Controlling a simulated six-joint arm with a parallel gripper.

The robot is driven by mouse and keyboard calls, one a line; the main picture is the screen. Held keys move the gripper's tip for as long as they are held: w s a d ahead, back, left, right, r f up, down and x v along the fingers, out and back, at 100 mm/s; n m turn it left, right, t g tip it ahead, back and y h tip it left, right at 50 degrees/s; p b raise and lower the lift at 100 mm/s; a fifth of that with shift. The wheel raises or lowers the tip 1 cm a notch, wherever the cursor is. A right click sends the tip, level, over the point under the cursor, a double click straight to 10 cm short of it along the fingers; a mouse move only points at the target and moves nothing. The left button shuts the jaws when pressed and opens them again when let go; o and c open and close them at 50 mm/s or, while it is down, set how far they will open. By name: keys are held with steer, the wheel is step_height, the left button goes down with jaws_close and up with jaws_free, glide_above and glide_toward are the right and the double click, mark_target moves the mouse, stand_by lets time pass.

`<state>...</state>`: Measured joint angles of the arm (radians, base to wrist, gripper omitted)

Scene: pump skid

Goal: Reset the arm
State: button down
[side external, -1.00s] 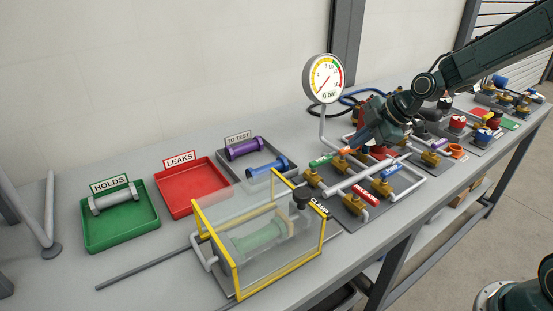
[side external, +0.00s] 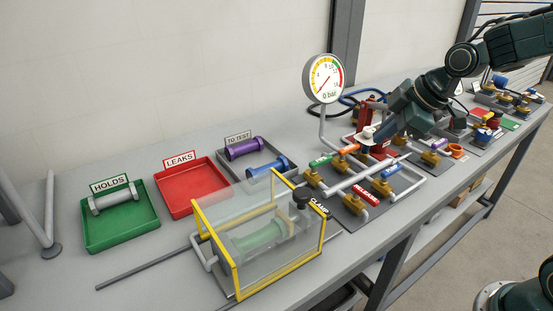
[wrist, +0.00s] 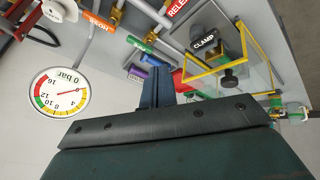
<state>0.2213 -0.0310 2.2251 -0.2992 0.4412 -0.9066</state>
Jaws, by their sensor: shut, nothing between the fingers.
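My gripper (side external: 382,138) is shut and empty, pointing down and left above the valve manifold (side external: 352,190) in the side external view. In the wrist view its closed fingers (wrist: 157,86) stand in the middle, with nothing between them. The pressure gauge (side external: 323,79) stands to its left and its label reads 0 bar; it also shows in the wrist view (wrist: 59,92). Whether the fingertips clear the parts beneath them is hard to tell from the side.
A clear guard with a yellow frame (side external: 234,268) covers a green cylinder (side external: 258,238). A grey cylinder (side external: 113,200) lies in the green HOLDS tray (side external: 122,236). The red LEAKS tray (side external: 190,192) is empty. Purple (side external: 244,149) and blue (side external: 267,168) cylinders lie in the TO TEST tray.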

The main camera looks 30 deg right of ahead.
steer(key=s+r+m+h, duration=0.1)
steer(key=s+m, duration=0.4)
steer(key=s, duration=0.5)
steer(key=s+a+r+m+h, duration=0.1)
steer(key=s+r+m, duration=0.2)
steer(key=s, duration=0.7)
steer(key=shift+s+a+r+m, duration=0.15)
steer(key=shift+s+r+m, duration=0.15)
steer(key=shift+m, duration=0.8)
